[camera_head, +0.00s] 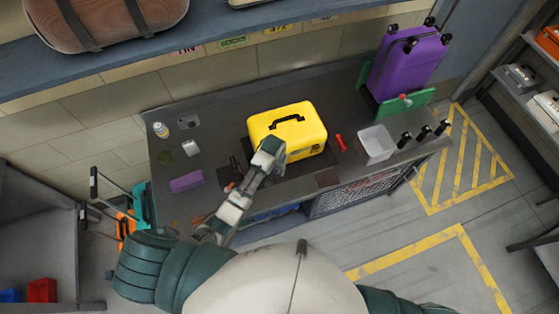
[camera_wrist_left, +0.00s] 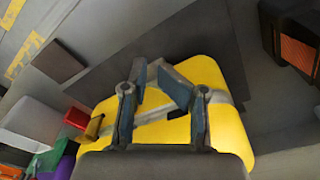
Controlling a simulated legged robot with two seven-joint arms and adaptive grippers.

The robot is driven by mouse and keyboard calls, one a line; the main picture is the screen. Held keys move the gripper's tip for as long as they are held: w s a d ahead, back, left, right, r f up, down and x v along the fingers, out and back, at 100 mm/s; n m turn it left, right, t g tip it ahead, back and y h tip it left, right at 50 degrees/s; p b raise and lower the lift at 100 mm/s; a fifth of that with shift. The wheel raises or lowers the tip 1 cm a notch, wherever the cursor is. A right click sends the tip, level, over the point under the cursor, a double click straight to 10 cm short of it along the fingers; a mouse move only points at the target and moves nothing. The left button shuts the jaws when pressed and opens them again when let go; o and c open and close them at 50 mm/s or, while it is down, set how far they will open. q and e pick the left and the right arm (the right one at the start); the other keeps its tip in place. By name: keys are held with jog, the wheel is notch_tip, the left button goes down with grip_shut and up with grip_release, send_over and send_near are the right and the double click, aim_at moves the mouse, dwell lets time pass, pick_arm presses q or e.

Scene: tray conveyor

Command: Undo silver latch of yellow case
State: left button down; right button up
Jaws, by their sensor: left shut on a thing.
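The yellow case (camera_head: 305,117) lies on the workbench with its black handle on top. My left gripper (camera_head: 268,156) reaches in from the front and is at the case's lower-left front corner. In the left wrist view, the fingertips of my left gripper (camera_wrist_left: 155,70) come together over the front of the yellow case (camera_wrist_left: 228,130), where a grey seam runs across. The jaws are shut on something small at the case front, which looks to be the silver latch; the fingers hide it. A brass-coloured fitting (camera_wrist_left: 93,127) shows farther left on the case. My right gripper is out of view.
A red tool (camera_head: 341,142) and a white bin (camera_head: 376,143) are right of the case. A purple suitcase (camera_head: 408,62) stands at the back right. A purple block (camera_head: 186,181) lies at the left of the workbench (camera_head: 220,130), which has free room behind it.

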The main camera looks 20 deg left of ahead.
pick_arm(q)
notch_tip(320, 180, up, 12)
jog(key=s, duration=0.1)
jog(key=shift+d, duration=0.2)
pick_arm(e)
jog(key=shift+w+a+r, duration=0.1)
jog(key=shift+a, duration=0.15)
pick_arm(q)
jog(key=shift+a+r, duration=0.1)
jog(key=shift+a, duration=0.55)
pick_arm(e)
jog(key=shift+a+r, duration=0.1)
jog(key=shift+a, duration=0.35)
pick_arm(q)
jog(key=shift+d, duration=0.1)
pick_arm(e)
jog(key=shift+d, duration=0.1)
